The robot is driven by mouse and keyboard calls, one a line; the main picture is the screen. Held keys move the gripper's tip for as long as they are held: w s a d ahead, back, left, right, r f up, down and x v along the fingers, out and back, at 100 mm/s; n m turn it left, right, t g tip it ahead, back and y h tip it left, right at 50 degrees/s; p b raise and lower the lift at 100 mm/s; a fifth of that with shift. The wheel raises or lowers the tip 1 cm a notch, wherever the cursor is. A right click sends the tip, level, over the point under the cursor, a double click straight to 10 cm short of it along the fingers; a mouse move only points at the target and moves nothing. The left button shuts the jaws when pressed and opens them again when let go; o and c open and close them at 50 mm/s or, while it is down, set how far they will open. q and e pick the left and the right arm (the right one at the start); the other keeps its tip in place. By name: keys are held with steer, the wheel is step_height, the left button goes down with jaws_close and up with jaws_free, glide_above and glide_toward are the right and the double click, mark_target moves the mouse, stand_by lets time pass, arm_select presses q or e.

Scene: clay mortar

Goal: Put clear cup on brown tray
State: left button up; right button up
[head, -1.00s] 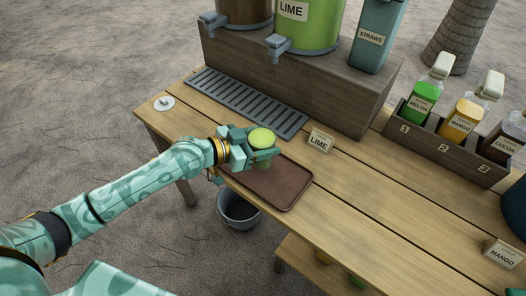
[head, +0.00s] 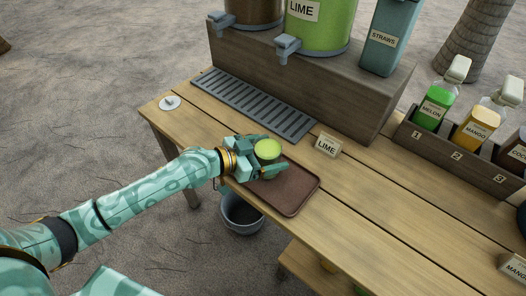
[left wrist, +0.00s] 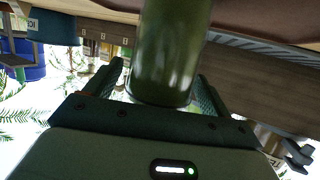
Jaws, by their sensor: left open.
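The clear cup (head: 268,150), filled with green drink, is upright at the back left end of the brown tray (head: 292,192). My left gripper (head: 266,156) is open, with one finger on each side of the cup. The left wrist view, which is upside down, shows the green cup (left wrist: 172,50) between the spread fingers, with the brown tray (left wrist: 255,12) at the top edge. The cup's base is hidden by the gripper in the head view and cut off in the wrist view, so its contact with the tray cannot be seen. My right gripper is not in view.
A lime card (head: 327,146) stands behind the tray. Further back are a drip grate (head: 252,103) and the lime dispenser (head: 320,28) on a wooden box. A bottle rack (head: 457,158) is at the right. A bucket (head: 241,213) is below the table's front edge.

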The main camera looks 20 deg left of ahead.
arm_select(q)
steer(key=v, duration=1.2)
steer(key=shift+r, duration=0.15)
stand_by(0.8)
